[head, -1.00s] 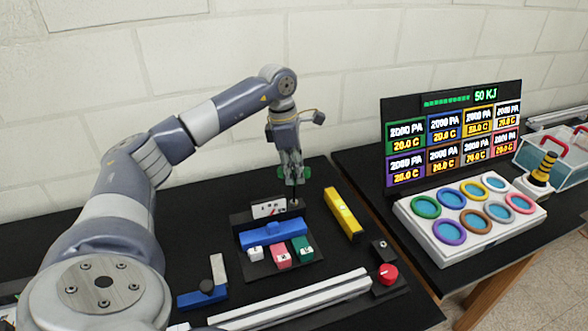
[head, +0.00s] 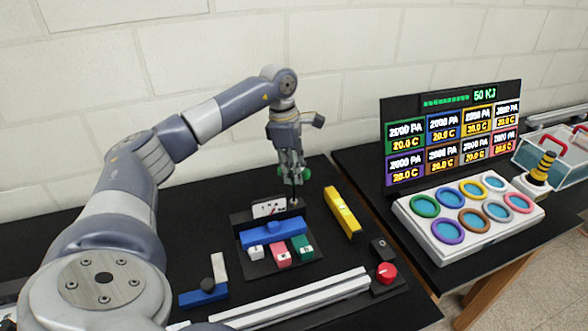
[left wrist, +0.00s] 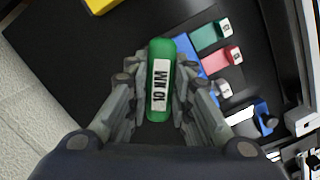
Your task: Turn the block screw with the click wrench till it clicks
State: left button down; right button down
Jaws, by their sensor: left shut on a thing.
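My left gripper (head: 293,172) points down over the back of the work table in the head view. It is shut on the click wrench, whose green handle (head: 308,173) shows between and beside the fingers. In the left wrist view the green handle (left wrist: 159,60) lies between both fingers, with a white label that seems to read 10 NM upside down. The thin dark wrench shaft (head: 294,192) reaches down to the right end of the fixture by the blue block (head: 273,233). The block screw is hidden or too small to tell at the shaft's tip. My right gripper is not in view.
A white gauge plate (head: 268,208) stands just left of the shaft. White, pink (head: 279,253) and green blocks sit in front. A yellow bar (head: 342,212) lies close on the right. White rails (head: 290,298) and a red knob (head: 386,272) are nearer the front.

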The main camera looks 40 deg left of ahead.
pick_arm(q)
jog(key=shift+f+m, duration=0.1)
jog(key=shift+m, duration=0.7)
jog(key=shift+m+p, duration=0.45)
jog(key=shift+m, duration=0.45)
jog(key=shift+m+g, duration=0.3)
jog(key=shift+m, duration=0.3)
